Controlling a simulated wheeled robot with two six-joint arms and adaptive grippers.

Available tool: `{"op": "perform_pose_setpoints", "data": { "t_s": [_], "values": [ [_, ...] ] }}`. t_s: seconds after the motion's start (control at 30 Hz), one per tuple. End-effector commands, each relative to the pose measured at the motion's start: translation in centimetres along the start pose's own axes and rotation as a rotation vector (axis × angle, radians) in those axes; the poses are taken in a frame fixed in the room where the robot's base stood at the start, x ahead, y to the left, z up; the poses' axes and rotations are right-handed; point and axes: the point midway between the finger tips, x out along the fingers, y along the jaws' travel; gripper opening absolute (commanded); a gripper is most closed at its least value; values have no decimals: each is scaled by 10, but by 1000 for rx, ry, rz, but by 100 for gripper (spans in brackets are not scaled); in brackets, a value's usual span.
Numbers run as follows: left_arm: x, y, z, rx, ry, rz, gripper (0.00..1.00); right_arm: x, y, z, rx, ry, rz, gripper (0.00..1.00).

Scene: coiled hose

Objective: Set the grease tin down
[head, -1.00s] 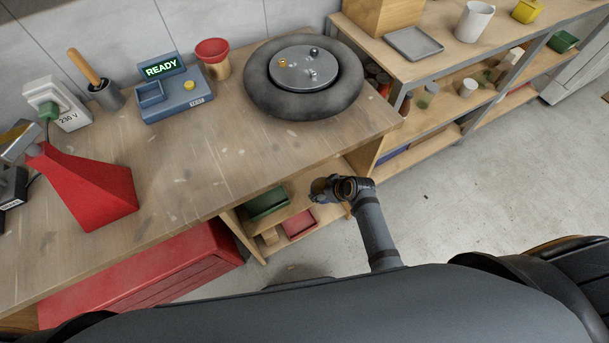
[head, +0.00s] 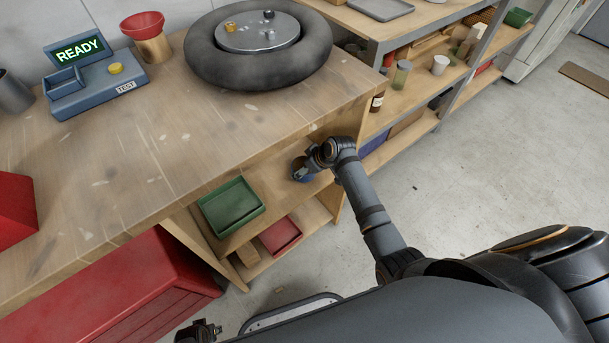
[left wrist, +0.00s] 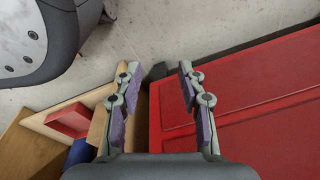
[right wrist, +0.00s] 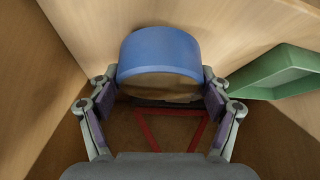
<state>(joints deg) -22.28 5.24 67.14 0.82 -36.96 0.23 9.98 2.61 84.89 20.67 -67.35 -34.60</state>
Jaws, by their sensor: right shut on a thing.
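The grease tin (right wrist: 160,50) is a short round blue tin, seen close up in the right wrist view. My right gripper (right wrist: 161,88) is shut on it, with one finger on each side. In the head view the tin (head: 299,170) shows small at the right end of the bench's upper shelf, partly hidden by my right gripper (head: 315,160). I cannot tell whether its base touches the shelf. My left gripper (left wrist: 156,72) is open and empty above the floor beside a red cabinet.
A green tray (head: 232,207) lies on the same shelf, left of the tin. A red tray (head: 281,235) is on the shelf below. The bench top (head: 190,150) overhangs both shelves. A wooden side panel (right wrist: 80,30) stands close to the tin. The red cabinet (head: 120,290) is at left.

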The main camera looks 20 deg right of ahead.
Motion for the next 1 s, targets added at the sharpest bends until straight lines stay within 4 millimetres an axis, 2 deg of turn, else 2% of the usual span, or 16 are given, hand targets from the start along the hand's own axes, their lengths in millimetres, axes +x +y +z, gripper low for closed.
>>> {"op": "perform_pose_setpoints", "data": {
  "t_s": [0.07, 0.17, 0.3, 0.53, 0.73, 1.0],
  "values": [
    [0, 0, -1, 0, 0, 0, 40, 0, 1, -1, 0, 2, 1, 34],
    [0, 2, -15, 0, 9, 2, 40, 9, 4, 2, -1, 3, 2, 34],
    [-25, 9, -41, -3, 6, 17, 40, 17, 4, 7, 0, 2, 1, 34],
    [-73, 20, -68, -1, -6, 41, 40, 26, 4, 14, 0, 2, 2, 34],
    [-101, 24, -76, 1, -12, 53, 40, 30, 4, 16, 0, 2, 2, 34],
    [-109, 25, -78, 2, -15, 56, 40, 29, 4, 16, 0, 2, 2, 34]
  ]
}}
